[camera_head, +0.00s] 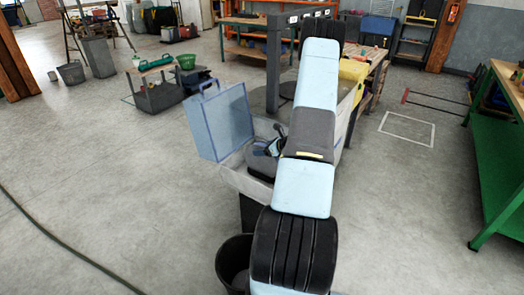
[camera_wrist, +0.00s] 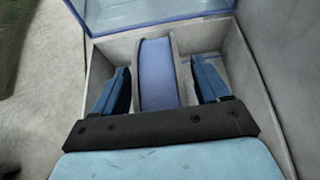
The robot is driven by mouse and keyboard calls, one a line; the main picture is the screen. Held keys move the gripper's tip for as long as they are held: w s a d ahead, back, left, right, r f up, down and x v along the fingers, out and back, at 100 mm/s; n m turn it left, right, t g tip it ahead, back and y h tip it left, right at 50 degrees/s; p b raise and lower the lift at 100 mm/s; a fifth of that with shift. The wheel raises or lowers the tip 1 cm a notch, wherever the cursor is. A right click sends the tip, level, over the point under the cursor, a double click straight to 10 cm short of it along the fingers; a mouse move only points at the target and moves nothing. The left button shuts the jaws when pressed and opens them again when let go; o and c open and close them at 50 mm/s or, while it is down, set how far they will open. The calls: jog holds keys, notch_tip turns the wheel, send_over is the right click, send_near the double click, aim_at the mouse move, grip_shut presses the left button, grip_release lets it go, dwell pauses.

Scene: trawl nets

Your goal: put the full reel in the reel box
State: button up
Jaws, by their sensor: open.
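The reel box (camera_head: 240,184) is a pale grey open box with its blue-edged lid (camera_head: 222,122) raised at the left in the head view. In the wrist view the box (camera_wrist: 247,90) surrounds my gripper's fingers. A reel (camera_wrist: 157,76) wound with blue, with grey flanges, stands on edge inside the box walls. My gripper (camera_wrist: 161,70) is open, with one blue finger on each side of the reel and a narrow gap at each side. The gripper also shows over the box in the head view (camera_head: 268,146). The reel's underside is hidden, so I cannot tell what it rests on.
A green bench (camera_head: 497,150) stands at the right. A dark bucket (camera_head: 232,262) is at the front, below the box. The floor at the left is mostly clear, crossed by a dark hose.

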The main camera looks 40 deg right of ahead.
jog(key=v, duration=1.1)
jog(key=s+a+r+n+g+y, duration=0.1)
jog(key=a+r+n+g+y, duration=0.35)
jog(key=a+r+n, duration=1.6)
jog(key=s+a+r+n+h, duration=0.4)
jog(key=s+a+r+n, duration=0.2)
jog(key=s+a+r, duration=0.3)
jog(key=s+a+r+n+g+h, duration=0.1)
jog(key=s+a+r+n+h, duration=0.3)
jog(key=s+a+r, duration=0.5)
jog(key=s+r+n, duration=0.1)
jog(key=s, duration=0.4)
jog(key=shift+n, duration=0.35)
jog(key=shift+a+g+h, duration=0.1)
jog(key=shift+g+h, duration=0.15)
